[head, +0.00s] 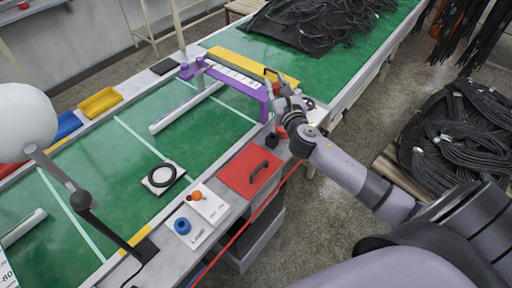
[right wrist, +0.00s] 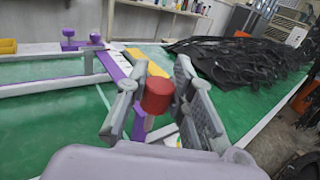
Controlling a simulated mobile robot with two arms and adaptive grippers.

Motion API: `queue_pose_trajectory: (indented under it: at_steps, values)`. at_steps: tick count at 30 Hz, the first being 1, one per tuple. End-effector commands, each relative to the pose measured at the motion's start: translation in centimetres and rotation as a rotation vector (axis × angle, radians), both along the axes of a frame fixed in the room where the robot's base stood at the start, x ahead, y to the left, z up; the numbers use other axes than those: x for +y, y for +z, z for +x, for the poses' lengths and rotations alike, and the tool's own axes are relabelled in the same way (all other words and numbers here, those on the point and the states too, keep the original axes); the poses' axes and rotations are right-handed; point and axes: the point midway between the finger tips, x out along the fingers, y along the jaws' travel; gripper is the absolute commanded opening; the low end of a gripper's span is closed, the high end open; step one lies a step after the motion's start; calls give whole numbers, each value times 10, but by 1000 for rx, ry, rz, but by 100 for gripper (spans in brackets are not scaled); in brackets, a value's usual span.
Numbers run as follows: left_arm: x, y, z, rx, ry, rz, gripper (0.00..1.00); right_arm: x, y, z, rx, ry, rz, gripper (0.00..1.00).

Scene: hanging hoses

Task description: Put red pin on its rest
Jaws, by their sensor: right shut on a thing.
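The red pin (right wrist: 157,95) shows as a short red cylinder in the right wrist view, between the two grey fingers of my right gripper (right wrist: 160,92). The gripper is shut on it. A purple post (right wrist: 139,124) shows just below and behind the pin; I cannot tell whether they touch. In the head view my right gripper (head: 276,80) is at the right end of the purple frame (head: 240,86), by the table's right edge. I cannot make out the pin clearly there. I cannot tell which part is the pin's rest. My left gripper is not in view.
A red plate with a handle (head: 250,170) lies on the near ledge. Beside it are an orange knob (head: 196,196) and a blue knob (head: 182,226) on white plates. A black ring (head: 162,175) lies on the green table. Black hoses (head: 310,25) are heaped at the back.

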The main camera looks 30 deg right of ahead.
Motion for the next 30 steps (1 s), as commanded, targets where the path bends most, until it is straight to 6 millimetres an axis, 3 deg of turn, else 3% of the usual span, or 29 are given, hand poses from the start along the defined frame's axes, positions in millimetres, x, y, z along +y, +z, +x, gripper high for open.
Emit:
queue_pose_trajectory:
  at_steps: [4,7,16,25,30]
  values:
    - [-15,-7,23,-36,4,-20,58,-4,-25,2,4,-9,6,0]
    - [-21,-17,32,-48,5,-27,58,-4,-55,2,4,-9,8,0]
    - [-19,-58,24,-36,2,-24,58,-3,-134,2,2,-7,5,0]
    - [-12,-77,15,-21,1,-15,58,-3,-163,2,1,-5,1,0]
    - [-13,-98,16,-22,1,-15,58,-3,-192,2,1,-5,2,0]
